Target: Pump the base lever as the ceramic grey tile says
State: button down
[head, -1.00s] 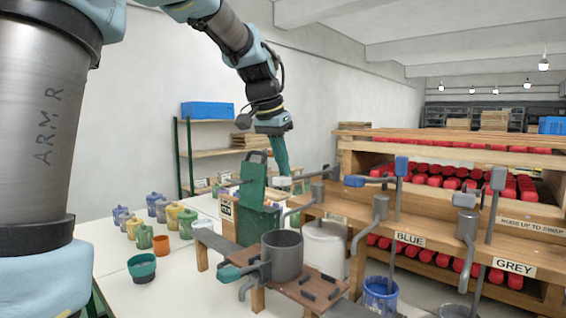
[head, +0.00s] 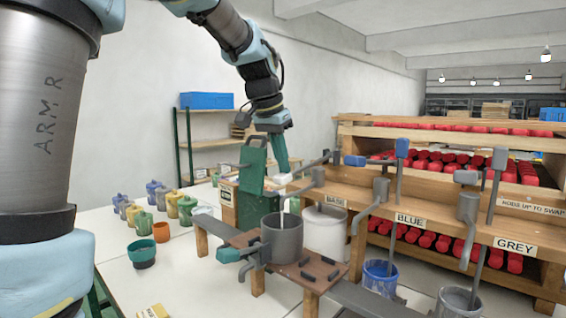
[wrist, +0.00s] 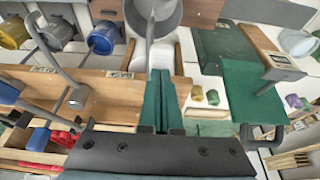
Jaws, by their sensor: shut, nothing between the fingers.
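The base lever (head: 310,168) is a grey rod with a pale handle, over the white bucket (head: 325,228). It slopes down to the left toward its handle. My gripper (head: 284,172) has its green fingers pointing down, shut and empty, at the handle; whether they touch is unclear. In the wrist view the shut fingers (wrist: 162,95) reach toward the spout and pot. A thin white stream (head: 282,208) falls from the spout (head: 303,187) into the grey pot (head: 284,240). I cannot pick out a ceramic grey tile with readable writing.
The pot stands on a brown board (head: 312,272) with dark bars. The blue lever (head: 358,160) and grey lever (head: 466,177) stand to the right. A green stand (head: 252,205) is close left of my gripper. Several mugs (head: 145,222) line the white table.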

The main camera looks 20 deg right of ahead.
notch_tip(320, 180, up, 9)
jog(key=p, duration=0.7)
jog(key=shift+r, duration=0.2)
jog(key=shift+f, duration=0.1)
jog(key=shift+f+b, duration=3.75)
jog(key=shift+f, duration=1.6)
notch_tip(320, 180, up, 11)
jog(key=p, duration=0.9)
jog(key=shift+f, duration=0.2)
jog(key=shift+f+b, duration=3.9)
jog(key=shift+f, duration=1.45)
notch_tip(320, 180, up, 11)
jog(key=p, duration=0.8)
jog(key=shift+p, duration=0.4)
